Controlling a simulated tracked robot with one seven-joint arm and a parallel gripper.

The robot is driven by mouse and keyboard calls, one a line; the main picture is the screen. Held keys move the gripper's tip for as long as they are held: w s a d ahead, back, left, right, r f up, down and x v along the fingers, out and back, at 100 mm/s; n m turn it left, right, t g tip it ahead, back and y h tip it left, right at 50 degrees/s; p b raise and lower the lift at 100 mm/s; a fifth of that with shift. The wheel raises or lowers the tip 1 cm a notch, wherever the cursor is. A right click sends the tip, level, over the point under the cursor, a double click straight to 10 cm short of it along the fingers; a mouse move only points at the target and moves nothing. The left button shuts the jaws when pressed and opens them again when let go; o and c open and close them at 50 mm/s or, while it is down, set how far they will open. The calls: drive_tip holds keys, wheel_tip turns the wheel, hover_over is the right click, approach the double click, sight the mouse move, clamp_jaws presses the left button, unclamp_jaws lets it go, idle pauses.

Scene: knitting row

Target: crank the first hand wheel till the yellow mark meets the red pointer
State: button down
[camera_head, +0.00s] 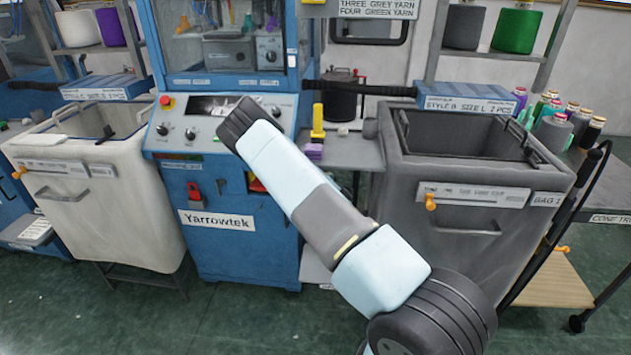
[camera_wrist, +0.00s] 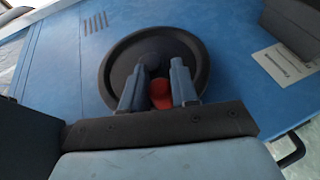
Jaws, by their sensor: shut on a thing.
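In the wrist view the hand wheel (camera_wrist: 196,48) is a black round disc with a raised rim, on the blue machine front. My gripper (camera_wrist: 157,85) is in front of its lower half, one finger on each side of a red knob (camera_wrist: 160,94), and is shut on it. The knob sits low on the wheel, below the dark hub. No yellow mark shows, and I cannot make out a red pointer at the rim. In the head view my arm hides the wheel and the gripper; a bit of red (camera_head: 257,185) shows beside the arm.
The blue Yarrowtek machine (camera_head: 240,262) has a control panel with knobs and a red button (camera_head: 167,102). A white bin (camera_head: 120,220) stands at its left and a grey bin (camera_head: 440,255) at its right. Yarn cones (camera_head: 553,132) stand at the far right.

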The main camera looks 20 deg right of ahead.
drive_tip(key=shift+a+f, duration=0.15)
drive_tip(key=shift+a, duration=0.45)
drive_tip(key=c, duration=1.1)
unclamp_jaws()
drive_tip(key=shift+o, duration=0.8)
drive_tip(key=shift+d, duration=0.15)
drive_tip(key=shift+s, duration=0.1)
drive_tip(key=v, duration=1.3)
drive_tip(key=shift+s, duration=0.35)
drive_tip(key=shift+d, duration=0.15)
